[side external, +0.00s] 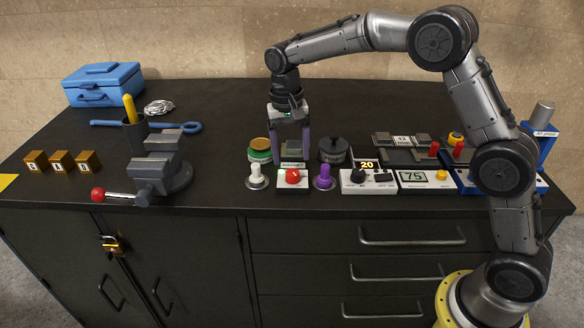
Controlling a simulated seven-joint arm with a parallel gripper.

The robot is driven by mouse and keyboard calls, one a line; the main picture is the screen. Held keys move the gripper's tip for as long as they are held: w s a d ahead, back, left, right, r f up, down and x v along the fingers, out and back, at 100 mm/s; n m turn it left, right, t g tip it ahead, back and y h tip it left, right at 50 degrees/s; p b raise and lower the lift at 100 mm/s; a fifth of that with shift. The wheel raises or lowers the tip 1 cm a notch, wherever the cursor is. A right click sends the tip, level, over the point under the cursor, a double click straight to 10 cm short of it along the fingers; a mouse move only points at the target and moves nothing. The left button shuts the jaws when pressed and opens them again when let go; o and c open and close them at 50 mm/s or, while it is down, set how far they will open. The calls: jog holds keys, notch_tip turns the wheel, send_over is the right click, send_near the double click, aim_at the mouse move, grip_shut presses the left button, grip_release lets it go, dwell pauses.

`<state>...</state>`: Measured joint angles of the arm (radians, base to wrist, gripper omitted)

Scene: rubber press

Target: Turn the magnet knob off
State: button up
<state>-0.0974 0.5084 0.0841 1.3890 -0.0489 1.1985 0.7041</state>
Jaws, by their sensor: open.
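A red knob (292,175) sits on the front of a small white box (293,187) with a green label, near the front edge of the bench. I take it as the magnet knob, but the label is too small to read surely. My gripper (290,158) points down just behind and above this box. Its two purple fingers are apart, and nothing is clearly held between them. A grey block (293,147) shows between or behind the fingers; I cannot tell its exact depth. Which way the knob is turned is too small to tell.
A white-topped lever (257,178) stands left of the box and a purple one (323,179) right of it. A green-and-yellow round container (260,150) and a dark pot (334,150) flank my gripper. A control box (367,180) stands right; a vise (156,170) stands left.

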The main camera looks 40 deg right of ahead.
aim_at(292, 173)
jog(key=shift+s+d+f, duration=0.1)
jog(key=shift+f, duration=2.35)
grip_shut()
